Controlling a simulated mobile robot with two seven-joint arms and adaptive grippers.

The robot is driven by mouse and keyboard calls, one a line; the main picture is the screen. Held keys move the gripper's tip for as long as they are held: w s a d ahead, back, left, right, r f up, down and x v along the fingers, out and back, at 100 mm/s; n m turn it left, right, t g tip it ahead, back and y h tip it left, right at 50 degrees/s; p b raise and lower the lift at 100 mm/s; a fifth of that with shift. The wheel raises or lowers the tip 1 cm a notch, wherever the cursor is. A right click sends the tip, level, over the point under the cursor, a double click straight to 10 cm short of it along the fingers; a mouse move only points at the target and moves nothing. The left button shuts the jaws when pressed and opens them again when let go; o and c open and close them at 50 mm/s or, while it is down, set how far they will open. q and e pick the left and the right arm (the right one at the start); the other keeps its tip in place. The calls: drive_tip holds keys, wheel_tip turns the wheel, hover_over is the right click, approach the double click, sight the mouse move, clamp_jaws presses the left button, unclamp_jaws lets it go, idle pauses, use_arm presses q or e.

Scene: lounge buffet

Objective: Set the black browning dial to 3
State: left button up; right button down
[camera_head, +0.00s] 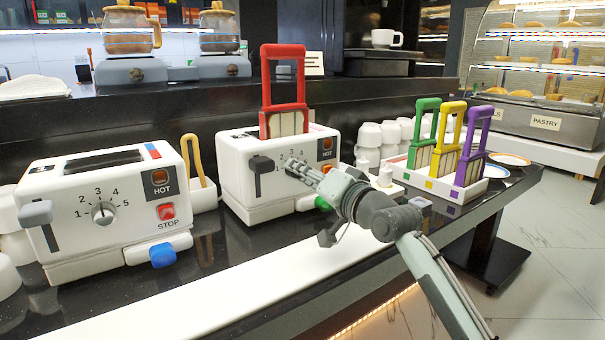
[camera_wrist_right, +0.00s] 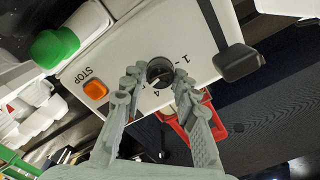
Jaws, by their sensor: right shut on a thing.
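The black browning dial (camera_wrist_right: 160,70) is on the front of the right white toaster (camera_head: 235,183). In the right wrist view it sits between the fingertips of my right gripper (camera_wrist_right: 156,80), which is shut on it. A pale mark shows on the dial, but the number it points to cannot be told, as the fingers cover part of the scale. In the head view my right gripper (camera_head: 297,168) reaches the toaster front from the right and hides the dial. My left gripper is not in view.
The right toaster has a black lever (camera_wrist_right: 239,62), an orange button (camera_wrist_right: 95,89), a green knob (camera_wrist_right: 54,46) and a red rack (camera_head: 284,85) on top. A second toaster (camera_head: 100,205) with a grey dial stands left. A white tray (camera_head: 432,183) with coloured racks stands right.

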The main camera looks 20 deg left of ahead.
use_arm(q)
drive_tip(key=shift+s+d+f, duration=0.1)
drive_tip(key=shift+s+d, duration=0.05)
use_arm(e)
drive_tip(key=shift+n, duration=0.4)
use_arm(q)
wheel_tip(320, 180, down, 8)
drive_tip(key=p, duration=0.3)
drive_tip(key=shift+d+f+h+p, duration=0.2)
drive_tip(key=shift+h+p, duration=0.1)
drive_tip(key=shift+p, duration=0.1)
use_arm(e)
drive_tip(key=shift+n, duration=7.5)
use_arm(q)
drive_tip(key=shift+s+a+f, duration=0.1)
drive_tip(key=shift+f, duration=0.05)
use_arm(e)
drive_tip(key=c, duration=1.2)
unclamp_jaws()
